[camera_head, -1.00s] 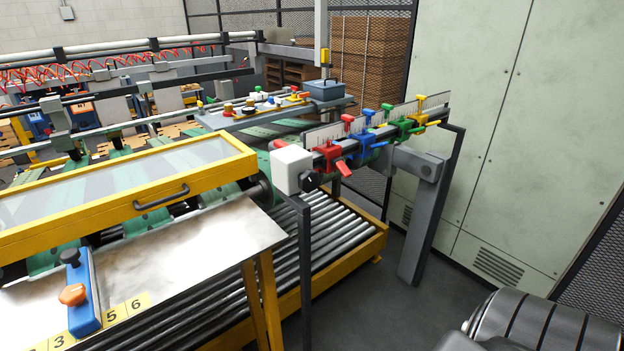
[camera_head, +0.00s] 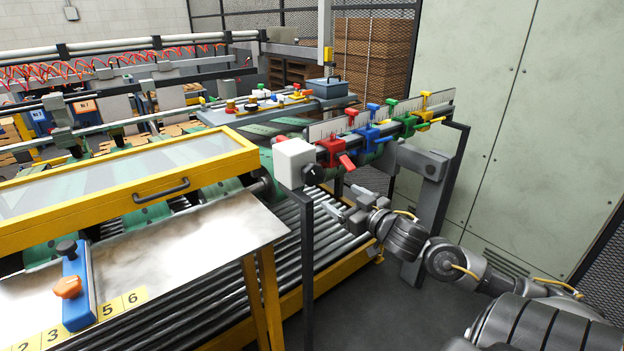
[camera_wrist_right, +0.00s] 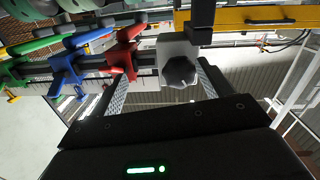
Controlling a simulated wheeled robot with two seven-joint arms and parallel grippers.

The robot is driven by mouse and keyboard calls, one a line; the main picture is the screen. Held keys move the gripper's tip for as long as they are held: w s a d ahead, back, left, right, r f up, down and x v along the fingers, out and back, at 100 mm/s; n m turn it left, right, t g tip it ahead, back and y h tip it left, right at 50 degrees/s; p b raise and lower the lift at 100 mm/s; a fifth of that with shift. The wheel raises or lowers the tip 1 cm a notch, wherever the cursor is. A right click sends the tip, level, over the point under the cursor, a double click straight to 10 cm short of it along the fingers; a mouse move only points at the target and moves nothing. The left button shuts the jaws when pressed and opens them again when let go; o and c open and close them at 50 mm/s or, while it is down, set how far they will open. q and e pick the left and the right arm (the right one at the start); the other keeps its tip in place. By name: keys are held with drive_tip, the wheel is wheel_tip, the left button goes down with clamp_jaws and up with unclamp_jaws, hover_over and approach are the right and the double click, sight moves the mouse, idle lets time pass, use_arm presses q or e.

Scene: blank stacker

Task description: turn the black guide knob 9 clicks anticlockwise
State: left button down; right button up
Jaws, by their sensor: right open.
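A black lobed knob (camera_head: 313,171) sits on the face of a white box (camera_head: 293,163) at the near end of the rail with coloured clamps. In the right wrist view the knob (camera_wrist_right: 180,72) shows large, in front of the white box (camera_wrist_right: 176,45), between my finger outlines. My right gripper (camera_head: 338,207) is open and empty, below and to the right of the knob, apart from it. A second black knob (camera_head: 66,246) tops a blue block with an orange knob on the metal table at left. My left gripper is not in view.
Red (camera_head: 333,152), blue, green and yellow clamps line the rail beyond the box. A dark upright post (camera_head: 307,265) stands below the box, left of my gripper. Rollers (camera_head: 330,228) lie beneath. A grey-green cabinet (camera_head: 545,120) stands at right.

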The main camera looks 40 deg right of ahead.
drive_tip(key=y, duration=0.1)
approach(316, 175)
drive_tip(key=shift+n+t, duration=0.3)
drive_tip(key=shift+t, duration=0.1)
drive_tip(key=w+p, duration=0.1)
drive_tip(key=w, duration=0.5)
drive_tip(key=w+p, duration=0.1)
drive_tip(key=w, duration=0.3)
drive_tip(key=shift+w+d+f+p, duration=0.1)
drive_tip(key=shift+f+p, duration=0.25)
drive_tip(key=shift+w+f, duration=0.15)
drive_tip(key=shift+w, duration=0.45)
drive_tip(key=shift+c, duration=0.3)
drive_tip(key=c, duration=0.9)
drive_tip(key=shift+n, duration=0.4)
